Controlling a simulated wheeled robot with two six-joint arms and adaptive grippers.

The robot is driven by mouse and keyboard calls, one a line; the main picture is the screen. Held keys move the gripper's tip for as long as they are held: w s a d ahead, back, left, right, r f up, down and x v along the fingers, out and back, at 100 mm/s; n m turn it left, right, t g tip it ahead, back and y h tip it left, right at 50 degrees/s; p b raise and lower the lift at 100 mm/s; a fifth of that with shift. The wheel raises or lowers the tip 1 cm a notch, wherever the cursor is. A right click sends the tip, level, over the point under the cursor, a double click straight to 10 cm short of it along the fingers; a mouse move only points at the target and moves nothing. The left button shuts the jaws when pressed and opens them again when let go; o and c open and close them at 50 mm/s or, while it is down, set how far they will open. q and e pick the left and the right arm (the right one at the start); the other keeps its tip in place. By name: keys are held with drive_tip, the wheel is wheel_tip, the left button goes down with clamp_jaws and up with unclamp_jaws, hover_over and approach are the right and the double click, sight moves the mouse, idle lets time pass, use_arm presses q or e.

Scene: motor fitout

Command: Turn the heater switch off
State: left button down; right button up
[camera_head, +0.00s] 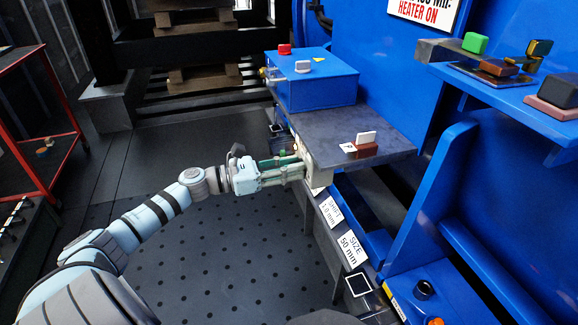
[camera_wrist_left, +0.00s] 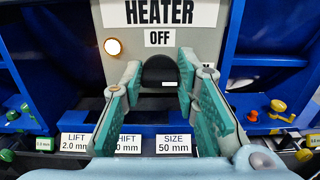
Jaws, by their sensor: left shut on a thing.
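The heater switch is a dark knob (camera_wrist_left: 160,74) on a grey panel, under a sign reading HEATER (camera_wrist_left: 160,12) and a small OFF label (camera_wrist_left: 159,38). A second label to the right is mostly hidden behind a finger. A small white mark shows low on the knob; I cannot tell its setting for sure. A round lamp (camera_wrist_left: 113,46) left of the knob glows. My left gripper (camera_wrist_left: 160,70) is shut on the knob, one green-padded finger on each side. In the head view my left gripper (camera_head: 301,166) meets the panel under the grey shelf, and the knob is hidden. My right gripper does not show.
Labels for lift, shift and size (camera_wrist_left: 174,145) sit below the panel. A grey shelf (camera_head: 340,125) juts out above the gripper, with a blue box (camera_head: 315,85) behind. A red cart (camera_head: 65,130) stands at left. The dotted floor (camera_head: 230,250) is clear.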

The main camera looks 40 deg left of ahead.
use_arm(q)
drive_tip(key=shift+w+a+f+n+p, duration=0.15)
drive_tip(key=shift+n+p, duration=1.9)
drive_tip(key=shift+n, duration=2.5)
drive_tip(key=shift+w+a+n+p, duration=0.1)
drive_tip(key=shift+n+p, duration=1.95)
drive_tip(key=shift+n, duration=2.5)
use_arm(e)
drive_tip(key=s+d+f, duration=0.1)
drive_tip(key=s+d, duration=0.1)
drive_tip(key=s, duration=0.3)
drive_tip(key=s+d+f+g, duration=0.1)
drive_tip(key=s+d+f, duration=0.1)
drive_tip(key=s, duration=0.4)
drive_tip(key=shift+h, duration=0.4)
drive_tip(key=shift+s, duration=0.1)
use_arm(q)
drive_tip(key=c, duration=1.2)
unclamp_jaws()
drive_tip(key=shift+s, duration=0.1)
drive_tip(key=shift+c, duration=0.2)
